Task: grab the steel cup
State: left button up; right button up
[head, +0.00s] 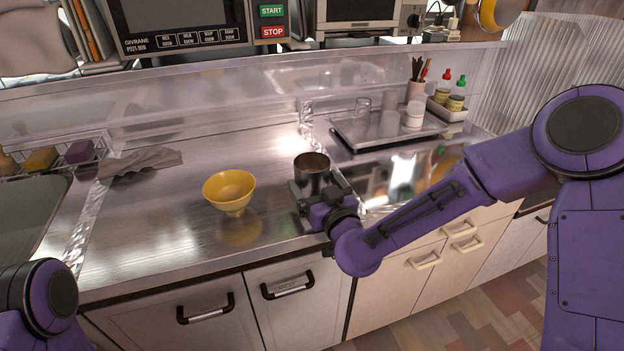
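The steel cup (312,165) stands upright on the steel counter, right of the middle of the counter's left part. My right gripper (306,187) is at the cup's near side, low by its body. Its fingers are dark and partly hidden by the wrist and the cup, so I cannot tell whether they are open or shut, or whether they touch the cup. My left arm shows only at the bottom left corner, and its gripper is out of view.
A yellow bowl (229,188) stands left of the cup, with clear counter between. A grey cloth (140,162) and a wire rack with sponges (78,152) lie further left. A steel tray (372,131) and bottles (457,95) are at the back right.

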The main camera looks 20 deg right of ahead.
aim_at(321, 173)
jog(key=c, duration=0.9)
jog(key=shift+c, duration=0.2)
jog(key=shift+r, duration=0.15)
jog(key=shift+r+p, duration=0.5)
jog(key=shift+p, duration=0.15)
jog(key=r+p, duration=0.2)
jog(key=r, duration=0.1)
jog(key=shift+s+d+p, duration=0.15)
jog(key=shift+d+p, duration=0.05)
jog(key=shift+p, duration=0.2)
jog(key=s+d+r+p, duration=0.8)
jog(key=d+p, duration=0.2)
jog(key=shift+d+r+p, duration=0.35)
jog(key=shift+d, duration=0.05)
